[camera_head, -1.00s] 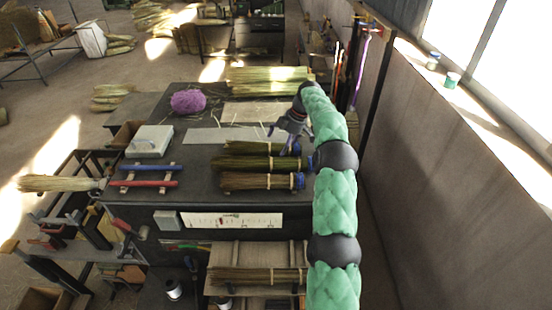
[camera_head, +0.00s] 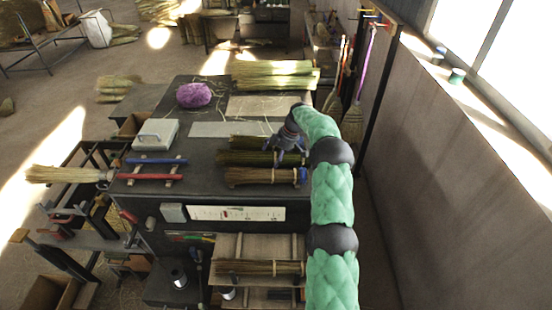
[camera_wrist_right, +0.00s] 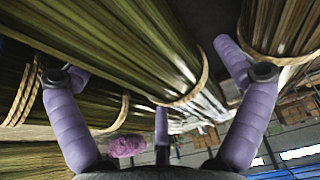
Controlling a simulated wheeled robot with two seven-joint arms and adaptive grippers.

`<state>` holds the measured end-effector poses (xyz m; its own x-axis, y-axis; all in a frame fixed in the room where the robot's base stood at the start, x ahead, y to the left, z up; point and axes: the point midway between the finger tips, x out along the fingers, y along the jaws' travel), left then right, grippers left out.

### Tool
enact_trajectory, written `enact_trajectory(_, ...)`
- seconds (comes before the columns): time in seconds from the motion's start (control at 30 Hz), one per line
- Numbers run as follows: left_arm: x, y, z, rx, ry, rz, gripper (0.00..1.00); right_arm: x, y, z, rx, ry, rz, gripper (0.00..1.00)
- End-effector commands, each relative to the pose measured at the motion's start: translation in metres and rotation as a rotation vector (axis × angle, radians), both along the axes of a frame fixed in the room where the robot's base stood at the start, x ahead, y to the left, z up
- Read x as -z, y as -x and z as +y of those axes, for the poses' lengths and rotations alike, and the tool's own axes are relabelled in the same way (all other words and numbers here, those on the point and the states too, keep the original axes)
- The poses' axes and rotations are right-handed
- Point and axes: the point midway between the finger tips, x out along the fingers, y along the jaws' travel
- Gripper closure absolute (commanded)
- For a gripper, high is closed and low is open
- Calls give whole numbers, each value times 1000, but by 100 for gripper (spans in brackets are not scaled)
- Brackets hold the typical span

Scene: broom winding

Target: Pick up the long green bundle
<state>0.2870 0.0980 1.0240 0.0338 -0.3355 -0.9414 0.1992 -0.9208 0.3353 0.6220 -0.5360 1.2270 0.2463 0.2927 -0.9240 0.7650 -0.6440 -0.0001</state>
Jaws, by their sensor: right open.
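The long green bundle (camera_head: 245,158) lies on the dark workbench (camera_head: 205,192) as the middle one of three bound bundles. In the wrist view the green bundle (camera_wrist_right: 135,50) runs diagonally, with a pale cord band around it. My right gripper (camera_head: 287,147) is over the right part of this bundle, partly hiding it. In the wrist view its purple fingers (camera_wrist_right: 155,90) are spread open on both sides of the bundle; I cannot tell whether they touch it. My left gripper is not in view.
A green bundle (camera_head: 240,142) lies behind and a brown bundle (camera_head: 255,175) in front, both close by. A large pale bundle (camera_head: 275,74), purple twine (camera_head: 194,95), a white box (camera_head: 151,134) and red and blue bars (camera_head: 150,177) share the bench.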

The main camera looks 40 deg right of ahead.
Motion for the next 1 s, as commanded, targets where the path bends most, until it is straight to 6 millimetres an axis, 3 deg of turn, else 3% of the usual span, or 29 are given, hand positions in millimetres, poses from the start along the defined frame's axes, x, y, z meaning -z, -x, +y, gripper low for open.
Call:
enact_trajectory(0.13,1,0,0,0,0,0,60,0,0,0,0,0,0,3)
enact_trajectory(0.3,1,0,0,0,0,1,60,0,0,0,0,0,0,51)
enact_trajectory(0.37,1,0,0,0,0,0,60,0,0,0,0,-1,1,63)
enact_trajectory(0.77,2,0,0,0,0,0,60,-1,0,0,0,0,0,63)
enact_trajectory(1.0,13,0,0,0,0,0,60,-20,-1,-1,1,2,-4,63)
